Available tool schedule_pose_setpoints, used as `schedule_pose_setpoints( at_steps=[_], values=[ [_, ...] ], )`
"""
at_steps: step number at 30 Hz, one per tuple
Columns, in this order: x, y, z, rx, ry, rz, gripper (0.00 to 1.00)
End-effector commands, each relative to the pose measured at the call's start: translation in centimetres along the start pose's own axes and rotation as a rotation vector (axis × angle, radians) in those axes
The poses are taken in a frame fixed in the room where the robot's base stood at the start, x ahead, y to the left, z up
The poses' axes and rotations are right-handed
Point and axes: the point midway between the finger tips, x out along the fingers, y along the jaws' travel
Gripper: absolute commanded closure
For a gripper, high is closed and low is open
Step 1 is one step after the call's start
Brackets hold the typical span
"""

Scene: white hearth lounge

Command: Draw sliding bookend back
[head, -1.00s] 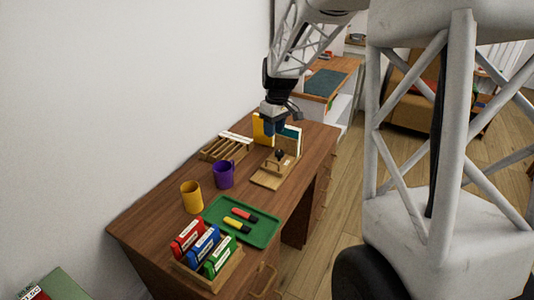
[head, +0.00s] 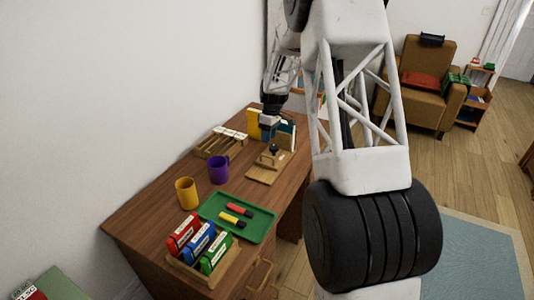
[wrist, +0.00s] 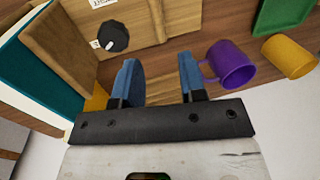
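The sliding bookend (head: 265,172) is a light wooden piece with a flat base and a black knob (head: 273,148), on the desk in front of the books. In the wrist view the black knob (wrist: 112,37) and a pale label show at the top, beside an upright brown panel (wrist: 60,42). A yellow book (head: 254,123) and a teal book (head: 287,132) stand behind the bookend. My gripper (head: 269,131) hangs above the bookend and books. In the wrist view my gripper (wrist: 157,80) has its two blue fingers apart with nothing between them; the knob is beyond them.
A purple mug (head: 218,170), a yellow mug (head: 187,193) and a wooden rack (head: 221,143) stand along the wall side. A green tray (head: 262,232) holds two markers. A wooden box (head: 215,277) of coloured binders is at the near end.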

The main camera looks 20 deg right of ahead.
Motion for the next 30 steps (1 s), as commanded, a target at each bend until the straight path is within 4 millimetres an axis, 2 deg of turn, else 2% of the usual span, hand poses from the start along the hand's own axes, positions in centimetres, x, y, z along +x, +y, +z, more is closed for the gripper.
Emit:
schedule_pose_setpoints(
  at_steps=[17,23,30],
  values=[
    [0.7,0.2,-0.1,-0.005,-0.001,-0.002,0.62],
    [2.2,0.2,-0.1,-0.005,-0.002,-0.003,0.62],
    [5.0,0.2,-0.1,-0.005,-0.002,-0.002,0.62]
  ],
)
